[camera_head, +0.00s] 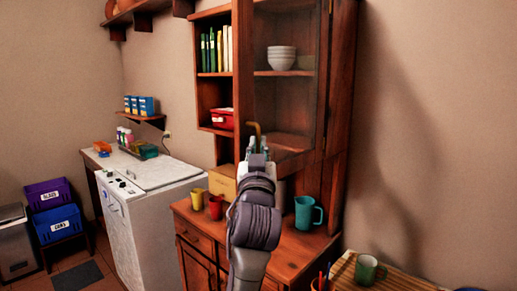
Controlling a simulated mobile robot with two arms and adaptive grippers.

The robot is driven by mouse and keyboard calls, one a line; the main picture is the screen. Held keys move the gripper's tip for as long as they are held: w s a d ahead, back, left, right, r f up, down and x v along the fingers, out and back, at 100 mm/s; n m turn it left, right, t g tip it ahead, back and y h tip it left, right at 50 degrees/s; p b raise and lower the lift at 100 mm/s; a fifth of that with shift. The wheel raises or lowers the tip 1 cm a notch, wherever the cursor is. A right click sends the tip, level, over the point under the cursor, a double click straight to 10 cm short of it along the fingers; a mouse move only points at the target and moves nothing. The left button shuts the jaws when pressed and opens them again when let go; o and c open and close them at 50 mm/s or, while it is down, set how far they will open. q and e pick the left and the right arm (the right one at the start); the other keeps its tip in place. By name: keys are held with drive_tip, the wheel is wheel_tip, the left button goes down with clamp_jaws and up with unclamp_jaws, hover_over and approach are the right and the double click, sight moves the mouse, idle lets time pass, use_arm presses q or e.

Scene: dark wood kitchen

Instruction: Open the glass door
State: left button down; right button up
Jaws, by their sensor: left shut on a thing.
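The glass door (285,104) is on the tall wooden cupboard, in the upper middle of the head view. White bowls (282,57) show behind its dark pane. I cannot tell whether the door is fully closed or slightly ajar. A brass-coloured handle (256,129) shows at the door's lower left. My left gripper (257,147) points up at this handle and is shut on it. My wrist and forearm hide part of the cupboard below. My right gripper is not in view.
Below, the counter holds a teal mug (307,213), a yellow mug (197,198) and a red mug (215,207). A green mug (367,269) stands on a wooden surface at front right. A white appliance (146,192) stands at left.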

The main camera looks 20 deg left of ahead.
use_arm(q)
drive_tip(key=shift+s+d+r, duration=0.1)
drive_tip(key=shift+d, duration=0.1)
idle(0.3)
drive_tip(key=c, duration=1.5)
unclamp_jaws()
drive_tip(key=v, duration=0.7)
drive_tip(key=shift+s, duration=0.25)
